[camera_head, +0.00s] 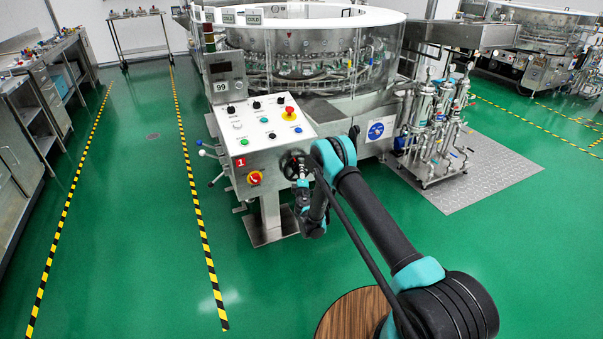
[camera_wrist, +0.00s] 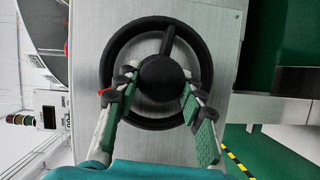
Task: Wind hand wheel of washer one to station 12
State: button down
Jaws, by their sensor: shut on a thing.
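Washer one (camera_head: 320,48) is the large round machine with clear guards at the back centre of the head view. Its control panel (camera_head: 262,122) carries a red label "1" and faces me. The black hand wheel (camera_head: 291,164) is on the panel's front face at the right, partly covered by my arm. In the wrist view the hand wheel (camera_wrist: 119,36) shows a round rim, a central hub and one dark spoke pointing up and slightly right. My gripper (camera_wrist: 160,88) is shut on the hand wheel, with a finger on each side of the hub.
Piping and filters (camera_head: 432,130) stand on the right. Green floor is clear on the left.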

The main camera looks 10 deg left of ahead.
dwell(0.4)
jog(key=c, duration=0.9)
grip_release()
